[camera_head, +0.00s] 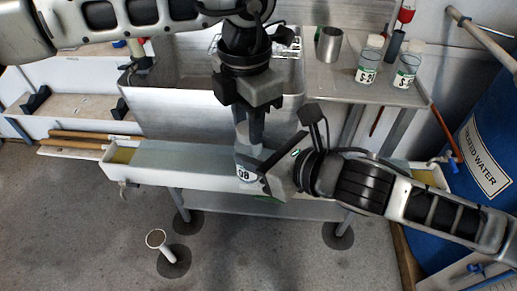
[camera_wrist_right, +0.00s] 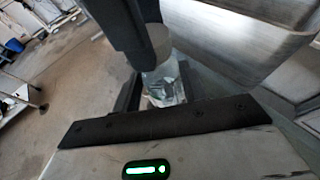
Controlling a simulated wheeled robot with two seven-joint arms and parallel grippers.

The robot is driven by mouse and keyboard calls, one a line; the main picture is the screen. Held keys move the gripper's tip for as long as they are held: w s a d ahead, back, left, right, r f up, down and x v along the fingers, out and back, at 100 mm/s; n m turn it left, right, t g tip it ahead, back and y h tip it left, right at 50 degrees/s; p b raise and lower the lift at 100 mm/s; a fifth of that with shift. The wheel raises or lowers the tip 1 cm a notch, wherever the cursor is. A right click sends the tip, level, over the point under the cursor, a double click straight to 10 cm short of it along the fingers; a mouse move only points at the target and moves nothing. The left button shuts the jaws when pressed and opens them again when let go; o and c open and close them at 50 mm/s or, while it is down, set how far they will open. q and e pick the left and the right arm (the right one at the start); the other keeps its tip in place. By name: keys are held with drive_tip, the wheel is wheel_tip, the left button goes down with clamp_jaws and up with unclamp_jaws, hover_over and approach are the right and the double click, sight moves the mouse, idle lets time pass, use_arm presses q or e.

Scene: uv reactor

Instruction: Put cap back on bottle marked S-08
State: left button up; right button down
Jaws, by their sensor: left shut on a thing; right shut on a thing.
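The bottle marked 08 (camera_head: 245,172) is clear with a white label and stands upright in the middle of the head view, held above the floor. My right gripper (camera_head: 268,172) is shut on it from the right side. The bottle also shows in the right wrist view (camera_wrist_right: 165,88). My left gripper (camera_head: 249,132) points straight down just above the bottle and is shut on the pale cap (camera_wrist_right: 158,42). In the right wrist view the cap is at the bottle's mouth, in line with it. I cannot tell whether it is seated. The head view mostly hides the cap.
A long grey-topped trough (camera_head: 170,155) lies behind the bottle. A blue barrel (camera_head: 480,140) is at right.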

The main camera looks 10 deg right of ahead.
use_arm(q)
drive_tip(key=shift+m, duration=0.4)
drive_tip(key=o, duration=1.1)
drive_tip(key=shift+o, duration=0.2)
wheel_tip(320, 180, up, 12)
